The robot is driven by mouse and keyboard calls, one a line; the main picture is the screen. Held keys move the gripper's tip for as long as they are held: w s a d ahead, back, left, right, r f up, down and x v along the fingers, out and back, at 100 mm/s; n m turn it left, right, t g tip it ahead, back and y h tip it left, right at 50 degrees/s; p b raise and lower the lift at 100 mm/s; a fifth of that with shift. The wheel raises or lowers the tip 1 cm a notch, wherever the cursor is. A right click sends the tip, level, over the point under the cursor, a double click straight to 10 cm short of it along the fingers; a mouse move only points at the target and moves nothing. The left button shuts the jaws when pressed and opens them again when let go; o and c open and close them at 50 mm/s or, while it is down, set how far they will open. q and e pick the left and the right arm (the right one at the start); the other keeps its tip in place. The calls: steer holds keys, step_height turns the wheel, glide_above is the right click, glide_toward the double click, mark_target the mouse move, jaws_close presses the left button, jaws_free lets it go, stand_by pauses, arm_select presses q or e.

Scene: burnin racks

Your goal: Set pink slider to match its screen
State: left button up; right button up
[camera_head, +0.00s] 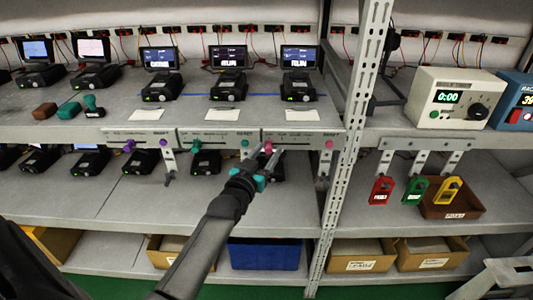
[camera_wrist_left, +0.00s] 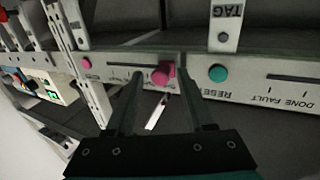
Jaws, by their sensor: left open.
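The pink slider knob (camera_head: 268,147) sits near the left end of its slot on the right-hand panel of the shelf edge. In the left wrist view the pink knob (camera_wrist_left: 163,75) shows between my two fingertips, with the picture turned over. My left gripper (camera_head: 267,157) is open around the knob; I cannot tell whether a finger touches it. It also shows in the left wrist view (camera_wrist_left: 160,80). The screen (camera_head: 299,56) above this panel is lit, but its text is too small to read. My right gripper is not in view.
A pink button (camera_head: 329,144) is at the panel's right end. A teal button (camera_head: 245,143) and teal slider knob (camera_head: 197,145) are on the panel to the left, with purple ones (camera_head: 129,146) beyond. Tags hang below the shelf edge. A blue bin (camera_head: 264,254) stands lower.

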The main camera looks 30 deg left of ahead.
arm_select(q)
jaws_close()
stand_by(0.5)
steer(key=shift+d, duration=0.1)
stand_by(0.9)
